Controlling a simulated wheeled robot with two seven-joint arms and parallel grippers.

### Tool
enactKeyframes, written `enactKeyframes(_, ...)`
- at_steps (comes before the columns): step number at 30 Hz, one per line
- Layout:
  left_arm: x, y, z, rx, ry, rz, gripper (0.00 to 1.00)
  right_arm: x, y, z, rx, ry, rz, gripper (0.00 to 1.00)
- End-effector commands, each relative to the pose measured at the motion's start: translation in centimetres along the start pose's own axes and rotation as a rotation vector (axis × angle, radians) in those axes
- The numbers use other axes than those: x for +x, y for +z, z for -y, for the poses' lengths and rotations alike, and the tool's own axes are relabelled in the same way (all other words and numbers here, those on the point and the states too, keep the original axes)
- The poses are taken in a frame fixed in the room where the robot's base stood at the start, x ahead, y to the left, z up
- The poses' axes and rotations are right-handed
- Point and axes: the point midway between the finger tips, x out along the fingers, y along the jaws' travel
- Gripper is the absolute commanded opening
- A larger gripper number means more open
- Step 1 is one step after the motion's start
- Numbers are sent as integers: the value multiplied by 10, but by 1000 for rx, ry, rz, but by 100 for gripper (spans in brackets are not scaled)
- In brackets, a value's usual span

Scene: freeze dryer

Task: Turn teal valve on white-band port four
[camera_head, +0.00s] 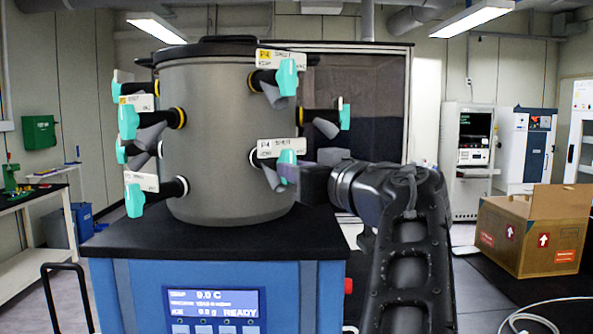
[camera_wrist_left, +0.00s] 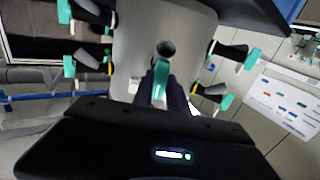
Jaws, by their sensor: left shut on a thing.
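The white-band port four (camera_head: 256,157) is low on the right front of the grey drum (camera_head: 215,130), beside a tag reading P4. Its teal valve handle (camera_head: 287,157) points up, partly hidden lower down by my gripper. My left gripper (camera_head: 287,174) reaches in from the right and is shut on this teal valve. In the left wrist view the teal handle (camera_wrist_left: 160,86) sits between the dark fingers (camera_wrist_left: 164,95), in front of the port's grey tube mouth (camera_wrist_left: 165,49). My right gripper is not in view.
Another P4 port with a yellow band (camera_head: 253,81) is directly above. A port to the right (camera_head: 318,116) and several on the drum's left also carry teal valves. The drum stands on a blue cabinet (camera_head: 215,275) with a display. A cardboard box (camera_head: 530,235) stands far right.

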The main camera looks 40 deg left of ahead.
Motion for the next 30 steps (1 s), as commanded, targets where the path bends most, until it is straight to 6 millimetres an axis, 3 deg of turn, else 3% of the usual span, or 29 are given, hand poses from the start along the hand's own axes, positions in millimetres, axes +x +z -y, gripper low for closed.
enactKeyframes(14,0,-1,0,16,1,-2,0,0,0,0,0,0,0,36)
enactKeyframes(15,0,-1,0,16,1,-2,21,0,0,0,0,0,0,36)
enactKeyframes(21,0,-1,0,16,1,-1,38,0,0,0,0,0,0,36)
enactKeyframes(30,-1,0,0,16,1,-1,40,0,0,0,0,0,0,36)
